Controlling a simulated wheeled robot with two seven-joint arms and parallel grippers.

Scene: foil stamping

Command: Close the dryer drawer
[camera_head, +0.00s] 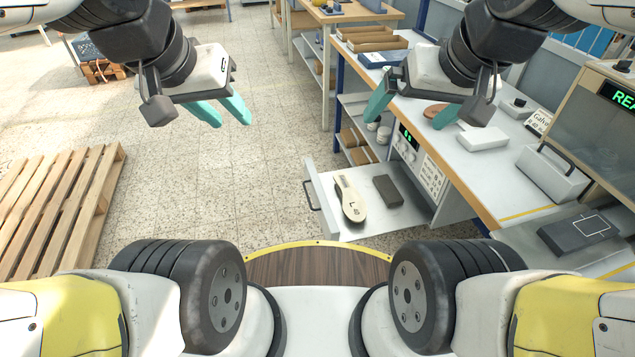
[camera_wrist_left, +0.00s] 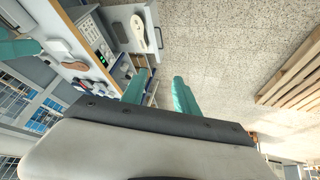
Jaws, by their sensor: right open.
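The dryer drawer (camera_head: 322,218) is pulled out to the left from under the bench, below the control panel (camera_head: 420,162). Its dark handle (camera_head: 311,197) is on the front panel. Inside lie a pale insole marked L (camera_head: 350,199) and a dark block (camera_head: 388,190). The drawer also shows at the top of the left wrist view (camera_wrist_left: 118,15). My left gripper (camera_head: 225,112) is open and empty, up and to the left of the drawer, apart from it. My right gripper (camera_head: 410,112) is open and empty above the bench edge, also apart from the drawer.
A machine with a lit display (camera_head: 622,95) stands at the right. A wooden pallet (camera_head: 60,195) lies at the left. The floor left of the drawer is clear.

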